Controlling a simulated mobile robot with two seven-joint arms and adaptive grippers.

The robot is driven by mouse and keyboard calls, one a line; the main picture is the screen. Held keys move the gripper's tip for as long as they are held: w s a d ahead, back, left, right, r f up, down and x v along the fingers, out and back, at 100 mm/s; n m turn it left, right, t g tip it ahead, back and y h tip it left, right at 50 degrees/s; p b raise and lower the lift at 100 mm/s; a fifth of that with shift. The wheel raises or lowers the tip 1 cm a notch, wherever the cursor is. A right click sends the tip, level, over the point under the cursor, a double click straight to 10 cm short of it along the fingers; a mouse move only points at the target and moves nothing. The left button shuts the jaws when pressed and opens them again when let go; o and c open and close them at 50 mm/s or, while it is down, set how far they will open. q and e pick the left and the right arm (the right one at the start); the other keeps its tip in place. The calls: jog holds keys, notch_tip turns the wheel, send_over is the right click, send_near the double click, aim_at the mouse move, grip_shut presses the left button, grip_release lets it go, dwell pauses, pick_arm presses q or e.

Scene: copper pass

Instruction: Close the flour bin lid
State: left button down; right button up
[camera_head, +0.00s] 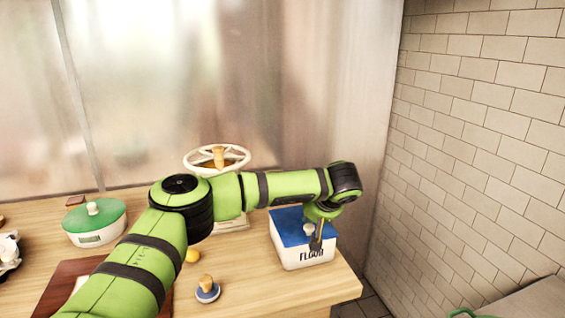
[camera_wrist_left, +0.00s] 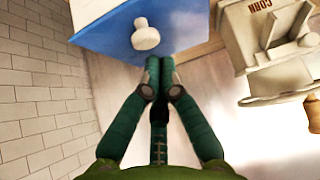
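The flour bin (camera_head: 304,256) is a white box marked FLOUR near the right end of the wooden counter. Its blue lid (camera_head: 289,225) with a white knob lies over the top; I cannot tell whether a small gap is left. In the left wrist view the blue lid (camera_wrist_left: 108,28) and the white knob (camera_wrist_left: 146,36) fill the upper left. My left gripper (camera_head: 317,240) is at the bin's front right, by the knob. In the wrist view its fingertips (camera_wrist_left: 160,62) are together, with nothing seen between them, close to the lid's edge. My right gripper is out of view.
A white, round-rimmed device (camera_head: 217,160) stands behind my left arm. A green-lidded container (camera_head: 95,222) is at the left. A wooden-knobbed stamp-like item (camera_head: 207,289) and a yellow ball (camera_head: 192,255) lie in front. A tiled wall (camera_head: 480,130) rises to the right.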

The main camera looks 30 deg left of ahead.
aim_at(305, 235)
pick_arm(q)
jog(key=f, duration=0.1)
jog(key=f+b, duration=0.1)
jog(key=shift+s+d+f+t+y+b, duration=0.3)
jog(key=shift+d+f+y+b, duration=0.05)
jog(key=shift+f+y, duration=0.05)
jog(key=shift+s+d+f+b, duration=0.2)
jog(key=shift+s+f+b, duration=0.1)
jog(key=shift+f+b, duration=0.1)
jog(key=shift+s+f, duration=0.1)
